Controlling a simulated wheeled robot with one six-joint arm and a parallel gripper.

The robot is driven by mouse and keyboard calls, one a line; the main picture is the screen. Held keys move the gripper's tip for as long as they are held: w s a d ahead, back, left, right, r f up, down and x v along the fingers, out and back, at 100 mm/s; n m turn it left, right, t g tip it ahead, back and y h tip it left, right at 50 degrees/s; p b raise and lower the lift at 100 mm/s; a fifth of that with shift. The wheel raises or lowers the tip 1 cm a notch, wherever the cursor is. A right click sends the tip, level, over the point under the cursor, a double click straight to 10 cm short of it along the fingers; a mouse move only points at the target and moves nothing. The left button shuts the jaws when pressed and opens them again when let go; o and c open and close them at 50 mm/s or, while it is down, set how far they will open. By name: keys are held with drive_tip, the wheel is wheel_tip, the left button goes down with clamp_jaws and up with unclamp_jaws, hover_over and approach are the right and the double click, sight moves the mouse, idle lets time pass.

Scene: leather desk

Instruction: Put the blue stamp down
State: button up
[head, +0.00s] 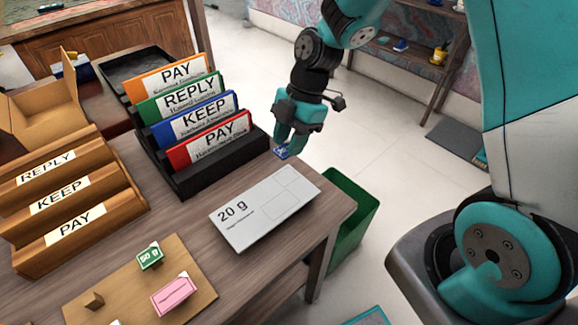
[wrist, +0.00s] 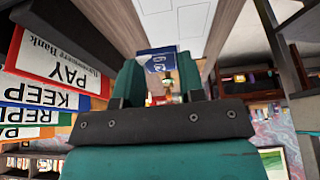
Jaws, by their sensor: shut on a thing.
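The small blue stamp (head: 282,152) is between the fingertips of my gripper (head: 286,147). It also shows in the wrist view (wrist: 158,60), with a white mark on its face, between the teal fingers (wrist: 160,75). My gripper is shut on it and points down near the desk's far right edge, just right of the black rack. The stamp appears to be above the surface; its exact height is unclear. A white envelope (head: 265,208) marked "20 g" lies flat on the desk, nearer the camera than the gripper, with a faint outlined box on it.
A wooden sorter (head: 107,223) labelled REPLY, KEEP and PAY stands left. A wooden board (head: 195,260) carries a green "50 g" stamp (head: 150,256) and a pink stamp (head: 173,295). A green bin (head: 357,205) stands beyond the desk's right edge.

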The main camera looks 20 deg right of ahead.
sight(285, 177)
wheel_tip(285, 177, down, 8)
drive_tip(key=shift+f, duration=0.1)
drive_tip(key=shift+f, duration=0.1)
idle(0.3)
drive_tip(key=o, duration=0.8)
drive_tip(key=v, duration=1.2)
drive_tip(key=s+a+r+m, duration=0.3)
drive_tip(key=s+r+m, duration=0.1)
drive_tip(key=s, duration=0.2)
drive_tip(key=s+a+r+m+t, duration=0.1)
drive_tip(key=s+a+r+m, duration=0.2)
drive_tip(key=s, duration=0.4)
drive_tip(key=s+a+r+m, duration=0.3)
drive_tip(key=s+r+m, duration=0.3)
drive_tip(key=s+m, duration=0.1)
